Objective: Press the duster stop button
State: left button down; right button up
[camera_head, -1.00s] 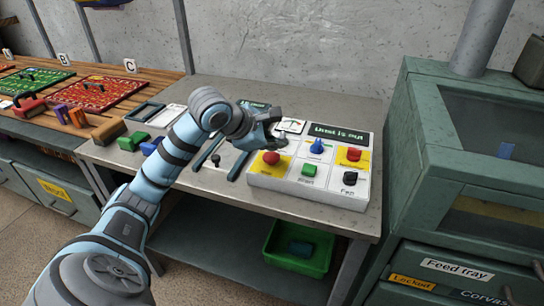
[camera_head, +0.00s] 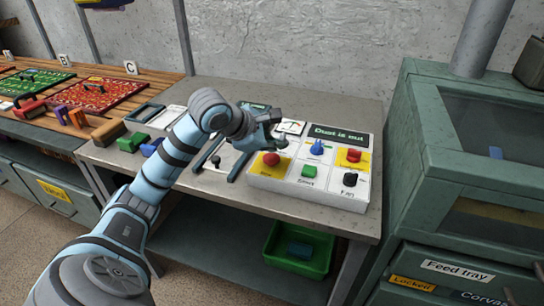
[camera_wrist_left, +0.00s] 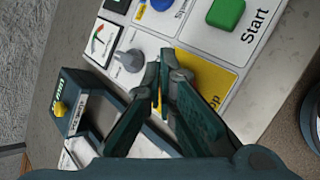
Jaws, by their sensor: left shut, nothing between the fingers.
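The white control panel (camera_head: 330,172) lies on the bench with a red stop button (camera_head: 271,159) on a yellow patch at its front left corner. My left gripper (camera_head: 273,144) is shut and empty, just above and behind this button; I cannot tell whether it touches it. In the left wrist view the shut fingers (camera_wrist_left: 158,82) lie beside the yellow stop patch (camera_wrist_left: 218,68) and hide the red button. The green start button (camera_head: 308,171) is right of the stop button. My right gripper is not in view.
A blue knob (camera_head: 317,147), another red button (camera_head: 354,155) and a black fan knob (camera_head: 350,179) share the panel. The display (camera_head: 338,134) reads "Dust is out". A green cabinet (camera_head: 420,150) stands right; a green bin (camera_head: 298,262) is below.

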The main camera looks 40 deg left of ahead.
aim_at(273, 158)
pick_arm(q)
jog(key=shift+f+b, duration=0.4)
jog(key=shift+f, duration=0.05)
jog(key=shift+f+b, duration=0.45)
jog(key=shift+f, duration=0.1)
dwell(0.5)
jog(key=shift+r, duration=0.15)
jog(key=shift+r+p, duration=0.85)
notch_tip(273, 158, up, 5)
jog(key=p, duration=0.4)
jog(key=shift+r+p, duration=0.1)
jog(key=shift+p, duration=0.25)
dwell(0.4)
